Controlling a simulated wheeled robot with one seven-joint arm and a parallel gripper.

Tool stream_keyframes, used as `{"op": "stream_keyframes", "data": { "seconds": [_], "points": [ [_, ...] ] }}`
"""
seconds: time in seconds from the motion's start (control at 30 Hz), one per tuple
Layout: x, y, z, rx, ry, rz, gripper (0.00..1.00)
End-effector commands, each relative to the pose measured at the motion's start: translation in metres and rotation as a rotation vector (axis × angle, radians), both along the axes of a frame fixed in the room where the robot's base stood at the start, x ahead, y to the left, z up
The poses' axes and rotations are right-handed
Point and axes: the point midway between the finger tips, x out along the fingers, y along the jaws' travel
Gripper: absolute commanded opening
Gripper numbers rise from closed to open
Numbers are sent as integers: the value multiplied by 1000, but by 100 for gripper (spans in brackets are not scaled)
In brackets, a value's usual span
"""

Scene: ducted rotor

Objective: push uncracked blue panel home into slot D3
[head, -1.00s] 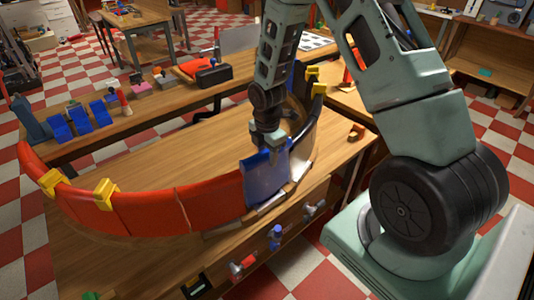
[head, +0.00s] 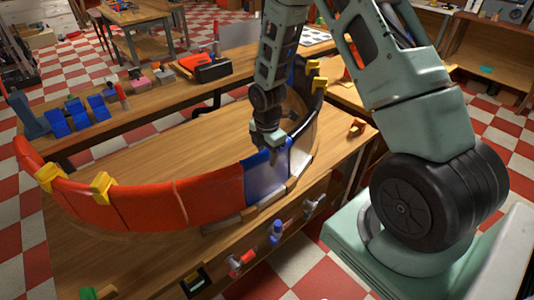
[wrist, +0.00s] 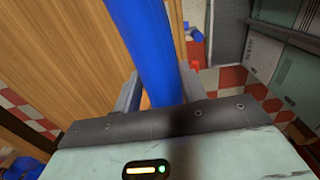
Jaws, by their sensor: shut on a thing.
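The blue panel (head: 265,179) stands upright in the curved duct ring, between the red panels (head: 150,206) on its left and a pale grey part of the ring on its right. Its face looks flush with the red panel beside it. My gripper (head: 268,147) is shut on its top edge from above. In the wrist view the blue panel (wrist: 145,50) runs between the two fingers. I cannot read any slot label, and the panel's lower edge is hard to make out.
Yellow clamps (head: 102,187) sit on the ring's left rim, and another (head: 318,85) is at the back right. Several blue panels (head: 78,115) stand on the back bench. Small clamps (head: 277,231) line the table's front. The wood inside the ring is clear.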

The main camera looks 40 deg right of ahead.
Motion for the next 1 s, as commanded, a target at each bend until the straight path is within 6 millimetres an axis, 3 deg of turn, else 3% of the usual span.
{"op": "stream_keyframes", "data": {
  "seconds": [0.03, 0.07, 0.13, 0.43, 0.57, 0.77, 1.0],
  "points": [
    [0, 0, 0, 0, -1, 0, 16],
    [0, 0, 0, 0, -1, 0, 50],
    [0, 0, 0, 0, 0, 0, 67],
    [0, 0, 1, 0, 0, 1, 67],
    [0, 0, 10, 0, -1, 0, 67],
    [1, -1, 46, -1, -7, -1, 67],
    [1, -1, 104, -2, -8, 0, 67]
  ]
}}
